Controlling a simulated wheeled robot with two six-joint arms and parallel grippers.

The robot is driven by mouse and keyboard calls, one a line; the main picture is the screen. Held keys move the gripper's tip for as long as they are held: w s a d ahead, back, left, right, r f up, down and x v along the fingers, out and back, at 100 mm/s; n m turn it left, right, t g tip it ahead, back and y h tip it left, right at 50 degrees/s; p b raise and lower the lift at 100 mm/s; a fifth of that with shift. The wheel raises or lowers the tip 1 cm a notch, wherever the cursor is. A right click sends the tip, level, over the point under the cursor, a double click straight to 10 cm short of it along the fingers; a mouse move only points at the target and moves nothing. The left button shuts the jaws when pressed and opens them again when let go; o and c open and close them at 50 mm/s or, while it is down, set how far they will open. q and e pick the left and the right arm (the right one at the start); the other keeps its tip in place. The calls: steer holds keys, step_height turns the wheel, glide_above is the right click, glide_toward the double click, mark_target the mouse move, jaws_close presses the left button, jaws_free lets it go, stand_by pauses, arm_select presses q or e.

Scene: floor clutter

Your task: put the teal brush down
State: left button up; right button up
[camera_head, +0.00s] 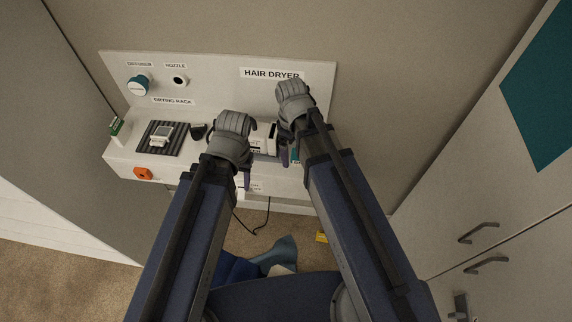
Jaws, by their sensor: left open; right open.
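A small teal patch (295,155) shows at the shelf beside my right gripper (288,157); it may be part of the teal brush, but most of it is hidden. My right gripper is open over the right part of the white shelf (205,172). My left gripper (245,170) is open at the shelf's front edge, left of the right one. Its fingers are partly hidden by the wrist. I cannot tell whether either gripper touches anything. A white thing with dark parts (262,138) lies on the shelf between the two grippers.
On the shelf's left are a ribbed dark mat (150,147) with a white device (160,134), a green-topped item (117,127) and a dark piece (198,131). A teal round part (138,84) sits on the back panel. A blue-grey object (280,252) and a cable (262,222) are below.

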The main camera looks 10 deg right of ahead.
steer(key=s+a+m, duration=0.5)
steer(key=s+m, duration=0.1)
steer(key=s, duration=0.2)
steer(key=shift+s+h, duration=0.15)
steer(key=shift+h, duration=0.15)
step_height(320, 180, down, 9)
steer(key=b, duration=0.8)
steer(key=shift+r+b, duration=0.15)
steer(key=shift+b, duration=0.25)
steer(key=shift+o, duration=0.2)
